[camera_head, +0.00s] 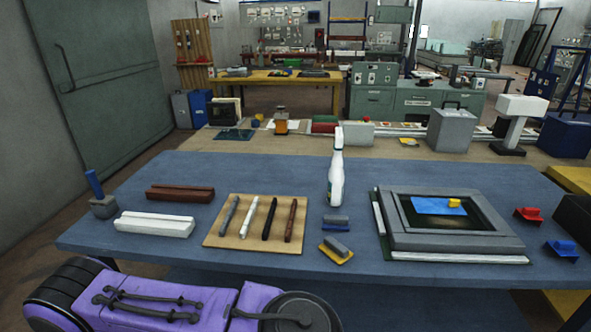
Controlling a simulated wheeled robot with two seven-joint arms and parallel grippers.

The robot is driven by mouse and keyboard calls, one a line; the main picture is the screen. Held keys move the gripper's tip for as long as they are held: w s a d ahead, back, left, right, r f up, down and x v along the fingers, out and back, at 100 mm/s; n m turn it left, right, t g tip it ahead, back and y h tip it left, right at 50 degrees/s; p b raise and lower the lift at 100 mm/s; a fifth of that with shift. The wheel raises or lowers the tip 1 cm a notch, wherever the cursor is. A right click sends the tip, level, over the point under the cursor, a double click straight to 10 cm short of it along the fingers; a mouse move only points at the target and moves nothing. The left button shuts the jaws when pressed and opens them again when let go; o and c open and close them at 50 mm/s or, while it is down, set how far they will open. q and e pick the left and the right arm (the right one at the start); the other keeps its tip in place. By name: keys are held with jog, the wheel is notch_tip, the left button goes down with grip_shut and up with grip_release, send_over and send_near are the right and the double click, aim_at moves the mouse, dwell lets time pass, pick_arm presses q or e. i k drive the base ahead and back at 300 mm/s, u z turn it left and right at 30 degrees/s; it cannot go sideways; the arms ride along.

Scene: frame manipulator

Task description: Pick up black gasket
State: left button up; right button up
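A thin black strip, which looks like the black gasket (270,218), lies on a tan board (213,238) near the middle of the blue table. It is third from the left in a row with a grey strip (229,215), a white strip (249,216) and a brown strip (291,220). The strips are apart from each other, and nothing covers the black one. Neither gripper's fingers show in the head view. A purple arm part of mine crosses the lower left, in front of the table.
A white spray bottle (336,172) stands right of the board. A grey frame (452,240) with a blue cloth (430,206) lies further right. White (154,225) and brown (180,193) blocks lie left.

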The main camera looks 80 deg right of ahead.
aim_at(267, 228)
jog(key=k, duration=0.4)
jog(key=z, duration=0.75)
